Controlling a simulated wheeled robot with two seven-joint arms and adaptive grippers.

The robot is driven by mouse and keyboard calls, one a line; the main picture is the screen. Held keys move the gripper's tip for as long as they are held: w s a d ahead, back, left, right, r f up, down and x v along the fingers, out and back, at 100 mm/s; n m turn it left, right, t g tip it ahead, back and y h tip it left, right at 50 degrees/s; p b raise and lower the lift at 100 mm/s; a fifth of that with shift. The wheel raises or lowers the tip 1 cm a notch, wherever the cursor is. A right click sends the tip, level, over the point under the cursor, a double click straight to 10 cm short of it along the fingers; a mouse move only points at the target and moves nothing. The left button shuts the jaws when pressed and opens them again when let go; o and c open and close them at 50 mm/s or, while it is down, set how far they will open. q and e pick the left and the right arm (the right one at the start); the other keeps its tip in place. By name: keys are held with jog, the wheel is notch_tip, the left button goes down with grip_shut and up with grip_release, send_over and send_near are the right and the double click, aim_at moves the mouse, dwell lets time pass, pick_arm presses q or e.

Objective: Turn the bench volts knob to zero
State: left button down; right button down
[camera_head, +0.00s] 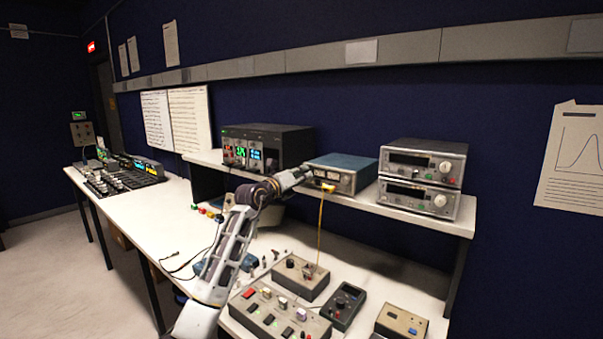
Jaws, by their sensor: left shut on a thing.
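A blue-topped bench unit (345,166) stands on the raised shelf, with small light meters and dials on its front. My left arm rises from the bottom of the view and its gripper (306,171) reaches the left end of that unit's front. The gripper is shut on a knob there; the fingers hide the knob, so its setting and label cannot be read. A yellow cable (321,218) hangs from the unit's front just right of the gripper. My right gripper is not in view.
A black unit with lit displays (266,146) stands left on the shelf (425,215), and two stacked silver instruments (420,178) stand right. Below are a grey switch box (275,312), a cable-fed box (301,276) and a dark handheld meter (343,305). The worktop's left part (150,220) is mostly clear.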

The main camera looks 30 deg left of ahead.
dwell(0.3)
pick_arm(q)
jog(key=c, duration=1.3)
grip_release()
jog(key=shift+o, duration=0.2)
jog(key=s, duration=1.2)
jog(key=shift+a+f, duration=0.25)
jog(key=shift+a, duration=0.2)
